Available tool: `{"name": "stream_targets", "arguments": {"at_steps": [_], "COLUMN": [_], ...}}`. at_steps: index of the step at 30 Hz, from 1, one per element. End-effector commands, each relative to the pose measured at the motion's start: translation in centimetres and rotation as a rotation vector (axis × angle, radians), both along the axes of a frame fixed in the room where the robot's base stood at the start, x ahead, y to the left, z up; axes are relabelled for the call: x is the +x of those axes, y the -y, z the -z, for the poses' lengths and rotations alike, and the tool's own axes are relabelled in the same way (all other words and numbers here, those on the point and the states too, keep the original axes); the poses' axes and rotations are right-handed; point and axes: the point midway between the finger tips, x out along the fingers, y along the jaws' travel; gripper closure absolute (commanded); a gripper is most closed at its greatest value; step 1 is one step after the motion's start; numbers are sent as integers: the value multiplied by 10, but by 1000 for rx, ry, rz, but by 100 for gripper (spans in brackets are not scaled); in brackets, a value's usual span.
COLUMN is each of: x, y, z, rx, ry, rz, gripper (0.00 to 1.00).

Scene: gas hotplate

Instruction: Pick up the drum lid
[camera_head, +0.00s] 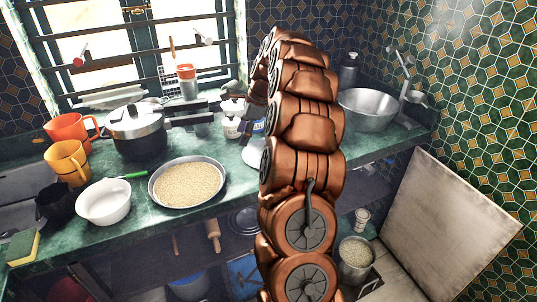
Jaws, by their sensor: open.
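I cannot pick out a drum lid for certain. A silver lid with a dark knob (133,116) sits on a dark pot (140,144) at the left of the counter, and I cannot tell whether it is the lid named in the task. My copper-coloured arm rises through the middle of the view and bends over at the top.
The green counter (120,236) holds orange mugs (66,162), a white bowl (104,202), a pan of grain (188,185) and a steel basin (369,109). A metal container (356,262) stands low at right, near a leaning pale board (446,232). Windows are behind.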

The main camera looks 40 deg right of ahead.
Motion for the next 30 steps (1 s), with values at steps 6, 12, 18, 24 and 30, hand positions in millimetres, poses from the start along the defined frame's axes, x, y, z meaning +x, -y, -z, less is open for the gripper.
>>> {"name": "stream_targets", "arguments": {"at_steps": [6, 12, 18, 24, 30], "x": [-4, -11, -10, -4, 1], "y": [89, 131, 138, 135, 132], "z": [28, 41, 52, 68, 82], "rx": [51, 74, 79, 78, 80], "ry": [-23, -32, -35, -35, -37], "rz": [318, 476, 511, 509, 508], "gripper": [39, 39, 39, 39, 39]}}
